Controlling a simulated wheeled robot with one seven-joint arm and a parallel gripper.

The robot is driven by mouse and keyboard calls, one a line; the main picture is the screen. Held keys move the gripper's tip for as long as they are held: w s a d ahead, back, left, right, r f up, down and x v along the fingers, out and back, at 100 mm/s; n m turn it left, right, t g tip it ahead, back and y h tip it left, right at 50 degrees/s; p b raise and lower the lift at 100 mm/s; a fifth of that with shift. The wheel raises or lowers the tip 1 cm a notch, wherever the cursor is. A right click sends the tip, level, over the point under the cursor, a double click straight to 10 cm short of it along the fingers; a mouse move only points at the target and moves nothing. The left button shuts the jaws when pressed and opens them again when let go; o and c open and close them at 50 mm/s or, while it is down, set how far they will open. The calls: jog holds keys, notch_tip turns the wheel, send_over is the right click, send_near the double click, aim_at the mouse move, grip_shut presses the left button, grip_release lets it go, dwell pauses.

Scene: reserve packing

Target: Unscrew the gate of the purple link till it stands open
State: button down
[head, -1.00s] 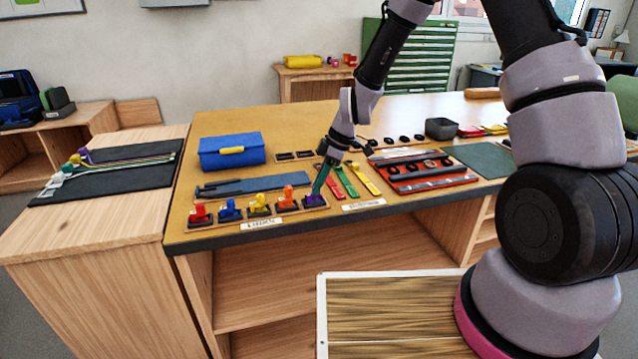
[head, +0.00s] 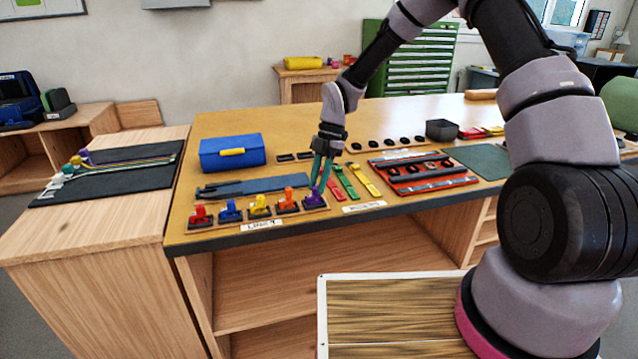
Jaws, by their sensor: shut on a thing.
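The purple link (head: 314,201) stands at the right end of the row of links near the table's front edge. Its upper part shows as a small purple piece at the fingertips. My gripper (head: 319,187) points down over it, with its two green fingers on either side of that top part. It is shut on the purple link's gate. The fingers partly cover the gate, and how far it is unscrewed is too small to tell.
Red (head: 199,214), blue (head: 230,211), yellow (head: 260,206) and orange (head: 288,201) links stand in the row to the left. Red, green and yellow strips (head: 347,181) lie close on the right. A blue box (head: 232,151) stands behind.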

jog(key=shift+n, duration=0.5)
jog(key=n, duration=0.1)
jog(key=n+h, duration=0.1)
jog(key=n, duration=0.2)
jog(key=shift+a+g+h, duration=0.25)
jog(key=shift+g+h, duration=0.15)
jog(key=n+h, duration=0.1)
jog(key=n, duration=0.2)
jog(key=shift+w+r, duration=0.1)
jog(key=c, duration=0.7)
grip_release()
jog(key=shift+o, duration=0.2)
